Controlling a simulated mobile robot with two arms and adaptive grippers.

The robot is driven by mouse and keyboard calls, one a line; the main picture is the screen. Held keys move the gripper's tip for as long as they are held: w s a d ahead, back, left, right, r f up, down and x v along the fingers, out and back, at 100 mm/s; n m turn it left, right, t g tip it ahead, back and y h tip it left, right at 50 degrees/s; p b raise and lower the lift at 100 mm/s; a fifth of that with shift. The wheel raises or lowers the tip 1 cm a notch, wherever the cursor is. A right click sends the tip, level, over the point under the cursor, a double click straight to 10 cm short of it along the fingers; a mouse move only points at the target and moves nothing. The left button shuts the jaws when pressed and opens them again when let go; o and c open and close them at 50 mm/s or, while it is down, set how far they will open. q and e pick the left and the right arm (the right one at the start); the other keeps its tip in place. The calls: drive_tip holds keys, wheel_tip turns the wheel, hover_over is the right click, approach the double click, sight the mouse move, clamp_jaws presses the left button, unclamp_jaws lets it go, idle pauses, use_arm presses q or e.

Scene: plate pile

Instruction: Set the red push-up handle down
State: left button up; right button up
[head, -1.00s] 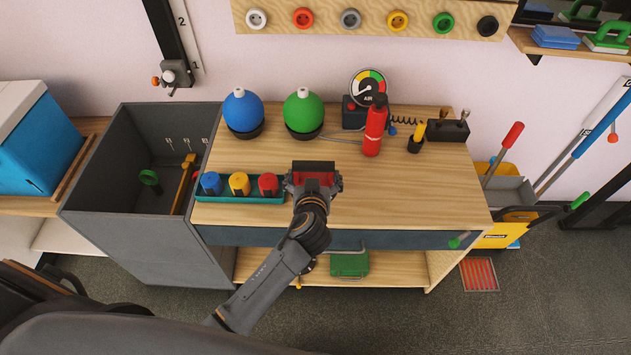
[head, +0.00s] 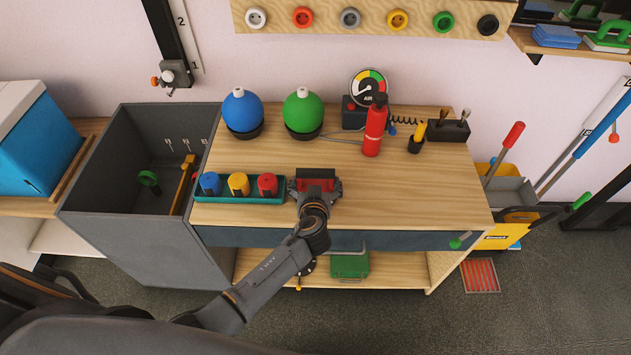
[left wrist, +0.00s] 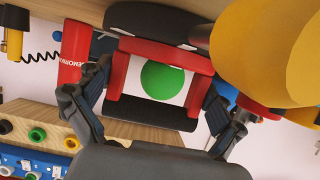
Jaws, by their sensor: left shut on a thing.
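The red push-up handle (head: 316,185) is in my left gripper (head: 315,190), over the front middle of the wooden bench top, just right of the teal tray. In the left wrist view the handle shows its red frame (left wrist: 117,72), a dark grip bar and a dark base. The fingers of my left gripper (left wrist: 152,108) are shut on it from both sides. The base is close to the wooden surface; I cannot tell whether it touches. My right gripper is not in view.
The teal tray (head: 220,199) holds blue, yellow and red pieces. A blue ball (head: 243,110), a green ball (head: 303,110), a gauge (head: 369,88) and a red cylinder (head: 375,126) stand behind. The bench top (head: 420,190) is clear to the right.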

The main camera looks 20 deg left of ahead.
use_arm(q)
drive_tip(key=shift+w, duration=0.1)
drive_tip(key=o, duration=1.5)
drive_tip(key=shift+f, duration=0.1)
drive_tip(key=shift+c, duration=0.2)
